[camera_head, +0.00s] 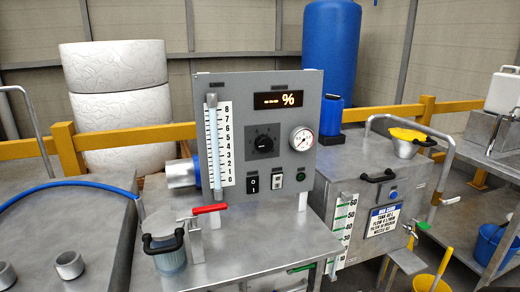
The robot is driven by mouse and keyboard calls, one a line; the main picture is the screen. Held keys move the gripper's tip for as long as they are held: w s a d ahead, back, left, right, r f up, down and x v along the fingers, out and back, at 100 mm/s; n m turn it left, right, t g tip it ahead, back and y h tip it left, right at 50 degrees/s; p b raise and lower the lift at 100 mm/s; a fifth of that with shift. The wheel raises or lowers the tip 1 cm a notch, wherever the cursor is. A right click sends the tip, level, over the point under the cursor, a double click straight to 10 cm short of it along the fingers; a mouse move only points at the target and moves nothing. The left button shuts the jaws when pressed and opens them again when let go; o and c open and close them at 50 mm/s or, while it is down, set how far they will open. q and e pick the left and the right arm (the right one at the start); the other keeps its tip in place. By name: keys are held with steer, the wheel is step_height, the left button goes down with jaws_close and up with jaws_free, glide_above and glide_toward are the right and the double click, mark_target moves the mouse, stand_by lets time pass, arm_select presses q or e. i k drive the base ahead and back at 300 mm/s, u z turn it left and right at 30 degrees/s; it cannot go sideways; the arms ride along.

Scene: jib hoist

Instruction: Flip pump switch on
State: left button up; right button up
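A grey upright control panel (263,105) stands on a metal bench in the middle. Low on its face are a black switch marked 0 (252,183), a light-coloured switch (277,182) to its right, and a small green indicator (301,175). I cannot tell from labels which switch is the pump's. Above them are a black rotary knob (263,143), a round gauge (302,139) and a display (278,100) showing dashes and a percent sign. Neither of my grippers is in view.
A red-handled valve (208,209) and a black-handled filter pot (166,252) stand in front of the panel's left side. A blue hose (75,182) lies at left. A tank with a yellow funnel (407,142) stands at right. The space before the switches looks clear.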

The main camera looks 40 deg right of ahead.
mark_target(252, 183)
steer(key=u, duration=1.15)
steer(key=k, duration=0.1)
steer(key=z, duration=2.75)
steer(key=k, duration=0.6)
steer(key=z, duration=1.1)
steer(key=i, duration=1.05)
steer(key=u, duration=0.75)
steer(key=i, duration=0.85)
steer(key=u, duration=0.85)
